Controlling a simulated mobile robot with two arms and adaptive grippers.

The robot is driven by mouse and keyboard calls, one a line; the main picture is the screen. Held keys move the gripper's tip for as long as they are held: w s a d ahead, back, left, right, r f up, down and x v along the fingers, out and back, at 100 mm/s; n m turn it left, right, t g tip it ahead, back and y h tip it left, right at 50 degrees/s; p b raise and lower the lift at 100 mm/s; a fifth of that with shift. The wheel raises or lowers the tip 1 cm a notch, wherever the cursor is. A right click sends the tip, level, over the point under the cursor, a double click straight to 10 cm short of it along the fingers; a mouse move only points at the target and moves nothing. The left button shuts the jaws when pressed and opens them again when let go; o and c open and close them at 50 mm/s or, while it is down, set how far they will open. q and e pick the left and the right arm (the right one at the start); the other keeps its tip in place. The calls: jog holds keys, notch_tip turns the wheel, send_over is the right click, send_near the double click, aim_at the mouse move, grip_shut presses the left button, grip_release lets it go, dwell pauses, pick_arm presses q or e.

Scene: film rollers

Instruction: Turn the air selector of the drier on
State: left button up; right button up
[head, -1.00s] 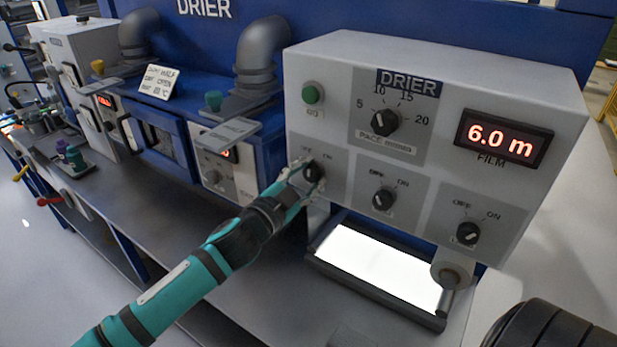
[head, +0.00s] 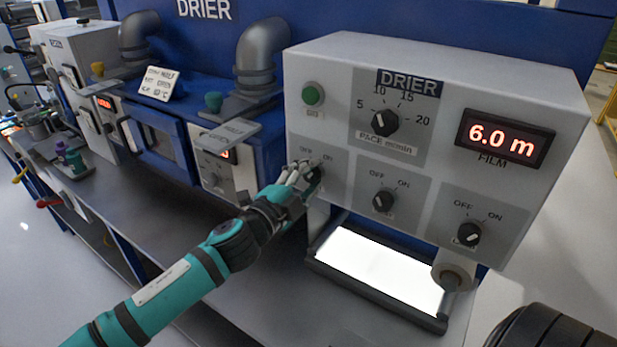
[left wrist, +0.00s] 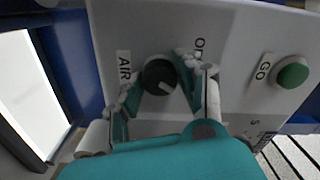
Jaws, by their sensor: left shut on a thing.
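The drier's control box (head: 345,70) is light grey. Its air selector (head: 314,175) is a black knob at the lower left, under the green GO button (head: 311,95), with OFF and ON labels above it. In the left wrist view, the knob (left wrist: 158,74) sits between my fingers beside the AIR label. Its white mark runs to the lower right, away from the OFF label; the ON label is hidden there. My left gripper (head: 301,177) is shut on the air selector, one finger on each side. My right gripper is out of view.
Similar OFF/ON knobs sit to the right: a middle one (head: 383,201) and a lower right one (head: 468,234). The pace dial (head: 385,122) is above. A lit panel (head: 375,268) lies below the box.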

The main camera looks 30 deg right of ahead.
pick_arm(q)
jog(key=o, duration=1.1)
jog(key=shift+o, duration=0.2)
jog(key=v, duration=1.2)
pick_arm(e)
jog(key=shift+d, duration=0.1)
pick_arm(q)
jog(key=shift+w, duration=0.15)
